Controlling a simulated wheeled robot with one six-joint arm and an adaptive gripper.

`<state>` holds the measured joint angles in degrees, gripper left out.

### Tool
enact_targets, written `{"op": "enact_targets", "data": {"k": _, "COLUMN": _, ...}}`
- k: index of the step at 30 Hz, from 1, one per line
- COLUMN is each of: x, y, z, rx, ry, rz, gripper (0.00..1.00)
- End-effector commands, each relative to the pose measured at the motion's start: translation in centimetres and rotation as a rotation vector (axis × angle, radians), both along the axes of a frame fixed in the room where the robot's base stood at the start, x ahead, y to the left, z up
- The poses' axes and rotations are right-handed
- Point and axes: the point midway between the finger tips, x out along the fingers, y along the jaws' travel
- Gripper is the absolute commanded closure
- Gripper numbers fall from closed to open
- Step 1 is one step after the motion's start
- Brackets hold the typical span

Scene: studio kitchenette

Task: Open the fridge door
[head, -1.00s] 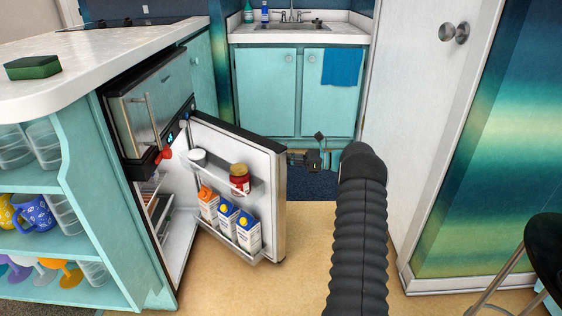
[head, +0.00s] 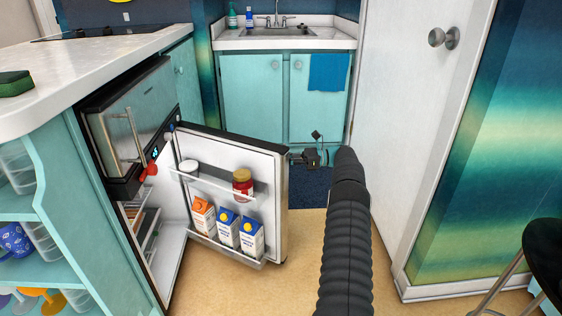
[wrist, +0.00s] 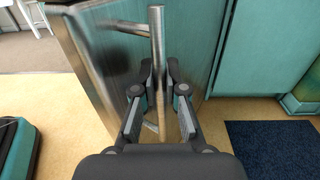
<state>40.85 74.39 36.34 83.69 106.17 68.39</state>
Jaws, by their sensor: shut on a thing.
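The fridge (head: 150,245) stands under the counter at the left in the head view. Its door (head: 272,195) is swung wide open, its white inner side with shelves facing me. My gripper (head: 312,157) is at the far side of the door's free edge, partly hidden by the door and my arm. In the wrist view, my gripper (wrist: 160,82) is shut on the metal bar handle (wrist: 157,40), with a finger on each side. The door's metallic outer face (wrist: 105,50) lies left of the handle. The handle is hidden in the head view.
A white door (head: 415,110) is at right. Bare floor (head: 290,270) lies before the fridge.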

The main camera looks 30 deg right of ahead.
Motion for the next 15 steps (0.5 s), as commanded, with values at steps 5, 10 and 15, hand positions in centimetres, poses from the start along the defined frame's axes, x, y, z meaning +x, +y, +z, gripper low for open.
{"op": "enact_targets", "data": {"k": 5, "x": 0.11, "y": -0.21, "z": 0.01, "rx": 0.001, "ry": -0.001, "rz": 0.009, "gripper": 1.0}}
{"op": "enact_targets", "data": {"k": 10, "x": 0.09, "y": -0.41, "z": 0.09, "rx": 0.001, "ry": -0.001, "rz": 0.011, "gripper": 1.0}}
{"op": "enact_targets", "data": {"k": 15, "x": 0.09, "y": -0.43, "z": 0.1, "rx": 0.001, "ry": -0.001, "rz": 0.011, "gripper": 1.0}}
